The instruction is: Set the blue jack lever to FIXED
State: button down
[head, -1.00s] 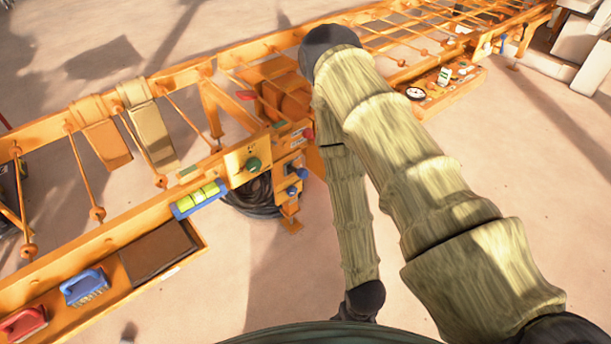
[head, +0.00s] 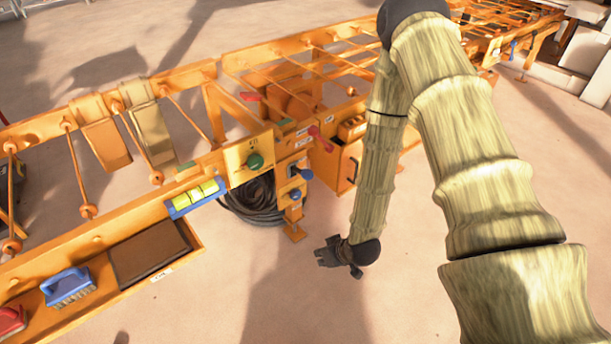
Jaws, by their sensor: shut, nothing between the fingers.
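On the front of the orange press frame, a blue-tipped lever (head: 304,174) sticks out from a small panel, below a red-tipped lever (head: 316,132). A second, round blue knob (head: 296,195) sits just beneath it. The labels are too small to read, so I cannot tell the lever's setting. My gripper (head: 322,257) hangs at the end of my arm, below and a little right of the blue lever in the picture. It is shut, empty and apart from the panel.
A green knob (head: 255,161) is on a yellow plate left of the levers. A coiled dark hose (head: 252,203) lies beneath. An orange box (head: 340,160) stands right of the panel, partly behind my arm. A blue brush (head: 68,287) lies in the left tray. The floor (head: 235,290) in front is clear.

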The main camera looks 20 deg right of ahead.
jog(key=w+d+r+n+t+y+b, duration=0.1)
jog(key=w+r+b, duration=0.3)
jog(key=w, duration=0.4)
jog(key=w+d+r+n+t+y+b, duration=0.1)
jog(key=w+d+r+t+b, duration=0.3)
jog(key=w, duration=0.4)
jog(key=w+d+r+n+t+y+b, duration=0.1)
jog(key=w+d+r+n+t+b, duration=0.1)
jog(key=w, duration=0.7)
notch_tip(320, 180, up, 3)
jog(key=shift+d+f+n+t+b, duration=0.15)
jog(key=shift+d+n+t+b, duration=0.3)
jog(key=shift+b, duration=0.45)
jog(key=shift+w, duration=0.15)
jog(key=b, duration=0.2)
send_over(305, 172)
jog(key=w+a, duration=0.1)
notch_tip(305, 172, down, 2)
jog(key=f, duration=0.1)
jog(key=shift+s+d+f+b, duration=0.15)
jog(key=shift+d+f, duration=0.05)
jog(key=shift+f, duration=0.25)
jog(key=shift+s+d+f+b, duration=0.1)
jog(key=shift+d+f+b, duration=0.1)
jog(key=shift+f, duration=0.2)
jog(key=shift+s+d+f, duration=0.2)
jog(key=shift+s+f, duration=0.1)
jog(key=shift+f, duration=0.25)
jog(key=shift+f+b, duration=0.15)
jog(key=shift+b, duration=0.15)
